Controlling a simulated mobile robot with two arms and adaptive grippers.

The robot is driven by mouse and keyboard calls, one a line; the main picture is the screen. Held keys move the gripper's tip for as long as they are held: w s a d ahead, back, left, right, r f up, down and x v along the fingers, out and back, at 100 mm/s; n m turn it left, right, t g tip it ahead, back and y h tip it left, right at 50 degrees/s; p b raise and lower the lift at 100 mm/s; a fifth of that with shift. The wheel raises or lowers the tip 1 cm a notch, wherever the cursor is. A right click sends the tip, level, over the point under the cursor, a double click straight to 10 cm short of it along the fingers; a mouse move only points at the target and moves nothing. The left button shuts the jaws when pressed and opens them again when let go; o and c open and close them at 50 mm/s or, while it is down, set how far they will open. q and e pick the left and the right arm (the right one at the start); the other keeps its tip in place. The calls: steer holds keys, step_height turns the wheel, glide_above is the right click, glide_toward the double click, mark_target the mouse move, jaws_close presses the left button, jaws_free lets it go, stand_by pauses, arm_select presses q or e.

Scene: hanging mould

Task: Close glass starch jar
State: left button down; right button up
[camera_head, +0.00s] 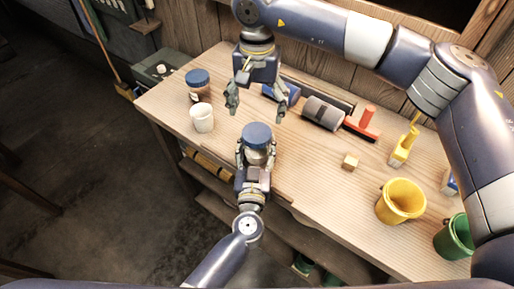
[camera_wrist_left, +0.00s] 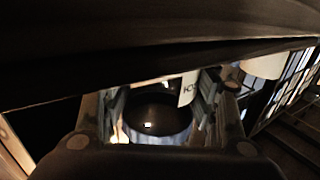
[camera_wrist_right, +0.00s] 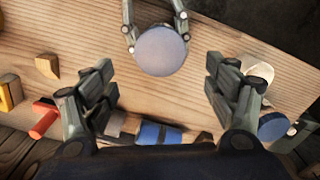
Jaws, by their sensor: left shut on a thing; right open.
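A glass jar (camera_head: 258,156) with a blue lid (camera_head: 257,135) on top stands upright near the table's front edge. My left gripper (camera_head: 256,158) is shut around the jar's body below the lid. In the left wrist view the jar (camera_wrist_left: 158,118) is dark between the fingers, with part of a label showing. I cannot tell whether the lid is fully seated. My right gripper (camera_head: 255,105) is open and empty, above and behind the jar, fingers pointing down. In the right wrist view the lid (camera_wrist_right: 161,51) lies beyond the open fingers (camera_wrist_right: 160,92), apart from them.
Another blue-lidded jar (camera_head: 199,87) with brown contents and a white cup (camera_head: 202,119) stand at the left. A roller (camera_head: 322,113), a red-handled tool (camera_head: 366,122), a wooden block (camera_head: 350,162) and a yellow bucket (camera_head: 401,202) lie to the right. A green bucket (camera_head: 455,238) stands at the far right.

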mark_target(257, 132)
steer(key=shift+f, duration=4)
